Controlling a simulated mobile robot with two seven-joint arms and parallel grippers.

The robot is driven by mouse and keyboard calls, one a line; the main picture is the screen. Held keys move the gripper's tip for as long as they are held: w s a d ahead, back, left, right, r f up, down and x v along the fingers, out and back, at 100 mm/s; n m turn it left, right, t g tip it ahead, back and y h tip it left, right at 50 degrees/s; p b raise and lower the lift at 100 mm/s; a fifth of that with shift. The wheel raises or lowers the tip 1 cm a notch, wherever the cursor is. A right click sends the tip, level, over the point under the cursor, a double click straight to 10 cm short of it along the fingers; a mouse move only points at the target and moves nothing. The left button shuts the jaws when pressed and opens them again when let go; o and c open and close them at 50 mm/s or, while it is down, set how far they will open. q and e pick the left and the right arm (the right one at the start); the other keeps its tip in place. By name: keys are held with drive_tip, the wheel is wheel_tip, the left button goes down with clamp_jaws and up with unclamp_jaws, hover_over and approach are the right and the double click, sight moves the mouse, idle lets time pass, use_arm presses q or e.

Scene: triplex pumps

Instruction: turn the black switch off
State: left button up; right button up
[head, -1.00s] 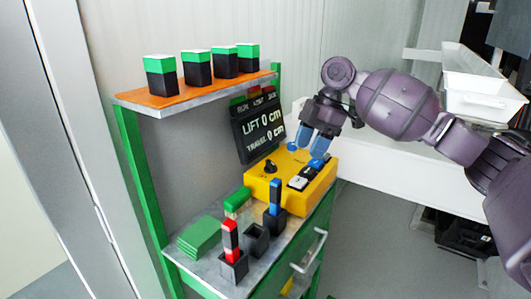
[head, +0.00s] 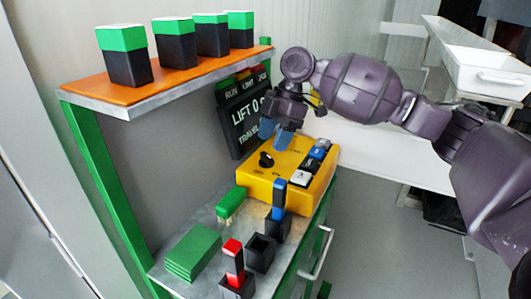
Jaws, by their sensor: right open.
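The black switch (head: 266,159) is a small rotary knob on top of the yellow control box (head: 285,188), on its left part, with small lettering beside it. My right gripper (head: 276,138) hangs over the far part of the box, just above and slightly right of the black switch. Its blue fingertips point down and are apart, with nothing between them. It looks clear of the knob, though the exact gap is hard to judge. My left gripper is not in view.
White, black and blue buttons (head: 312,160) sit on the box's right side. A display panel (head: 243,119) stands behind. Black holders (head: 260,252), a green block (head: 231,203) and green plates (head: 193,252) occupy the bench in front. An orange shelf (head: 170,88) with several green-topped blocks overhangs at left.

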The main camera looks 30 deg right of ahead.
sight(266, 155)
drive_tip(key=shift+b+x, duration=0.3)
drive_tip(key=shift+x, duration=1.8)
drive_tip(key=shift+r, duration=0.1)
drive_tip(key=c, duration=0.6)
